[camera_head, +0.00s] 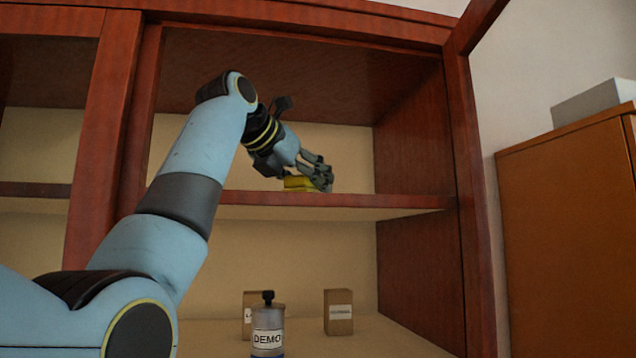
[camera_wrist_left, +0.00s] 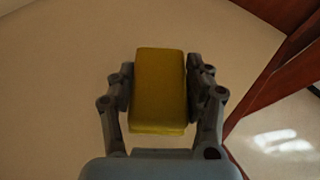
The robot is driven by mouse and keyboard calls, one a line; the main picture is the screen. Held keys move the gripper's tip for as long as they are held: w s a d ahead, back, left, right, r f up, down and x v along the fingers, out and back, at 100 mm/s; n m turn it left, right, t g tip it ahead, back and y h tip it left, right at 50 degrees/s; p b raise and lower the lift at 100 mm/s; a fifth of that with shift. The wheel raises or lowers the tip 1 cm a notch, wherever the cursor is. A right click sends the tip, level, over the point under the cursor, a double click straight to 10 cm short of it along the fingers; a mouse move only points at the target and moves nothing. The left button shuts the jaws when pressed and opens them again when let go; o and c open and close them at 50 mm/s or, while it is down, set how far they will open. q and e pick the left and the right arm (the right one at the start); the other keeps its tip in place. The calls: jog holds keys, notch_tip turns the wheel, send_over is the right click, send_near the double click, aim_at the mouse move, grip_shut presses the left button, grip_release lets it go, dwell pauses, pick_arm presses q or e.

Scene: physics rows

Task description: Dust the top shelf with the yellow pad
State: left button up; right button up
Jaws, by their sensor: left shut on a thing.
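The yellow pad (camera_head: 299,183) is in my left gripper (camera_head: 322,180), just above the top shelf (camera_head: 340,200) of the open red-brown cabinet. I cannot tell whether the pad touches the shelf board. In the left wrist view the yellow pad (camera_wrist_left: 159,88) sits between the two fingers of my left gripper (camera_wrist_left: 160,90), which are shut on its sides. In the head view the gripper hides part of the pad. My right gripper is not in view.
On the lower shelf stand a bottle (camera_head: 268,330) marked DEMO and two small brown boxes, one (camera_head: 338,311) at right and one (camera_head: 249,308) partly behind the bottle. A cabinet side wall (camera_head: 412,140) bounds the top shelf at right. The rest of that shelf looks clear.

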aim_at(288, 181)
pick_arm(q)
jog(key=shift+s+a+f, duration=0.1)
jog(key=shift+s+a, duration=0.2)
jog(key=shift+a, duration=0.65)
jog(key=shift+s+a, duration=0.25)
jog(key=shift+a, duration=0.65)
jog(key=shift+s+a, duration=0.35)
jog(key=shift+a, duration=0.95)
jog(key=shift+s+a, duration=0.4)
jog(key=shift+a, duration=0.85)
jog(key=shift+s+a, duration=0.35)
jog(key=shift+a, duration=0.95)
jog(key=shift+w, duration=0.4)
jog(key=shift+w+d+r, duration=0.1)
jog(key=shift+w+r, duration=0.2)
jog(key=shift+w, duration=0.1)
